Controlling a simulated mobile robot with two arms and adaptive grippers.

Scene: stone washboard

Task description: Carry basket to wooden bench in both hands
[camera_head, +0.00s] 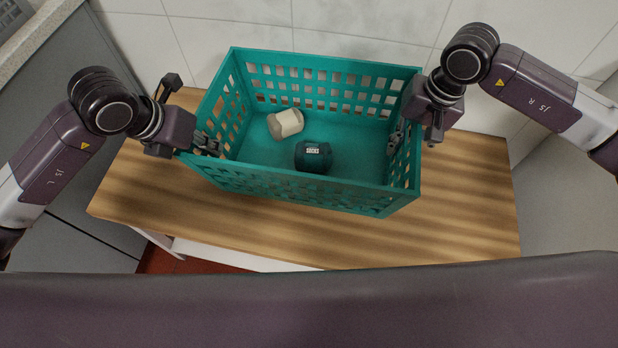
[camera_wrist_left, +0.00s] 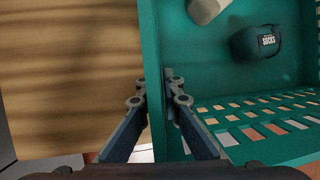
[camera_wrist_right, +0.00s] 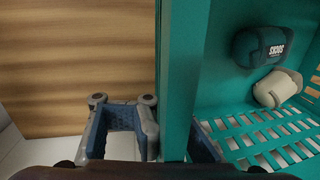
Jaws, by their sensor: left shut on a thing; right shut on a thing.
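The teal plastic basket (camera_head: 300,185) with slotted walls is over the wooden bench (camera_head: 460,215) in the head view, roughly level. I cannot tell whether its bottom touches the wood. A cream sock bundle (camera_head: 286,123) and a dark teal sock bundle (camera_head: 313,157) lie inside it. My left gripper (camera_head: 207,143) is shut on the basket's left wall; the left wrist view shows its fingers (camera_wrist_left: 160,92) at the rim. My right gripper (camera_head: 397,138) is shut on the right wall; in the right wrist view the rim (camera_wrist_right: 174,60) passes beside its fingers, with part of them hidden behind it.
A white tiled wall (camera_head: 360,18) stands close behind the basket. A grey cabinet with a pale stone top (camera_head: 38,35) is at the left. Bare bench top shows in front of the basket and at both sides.

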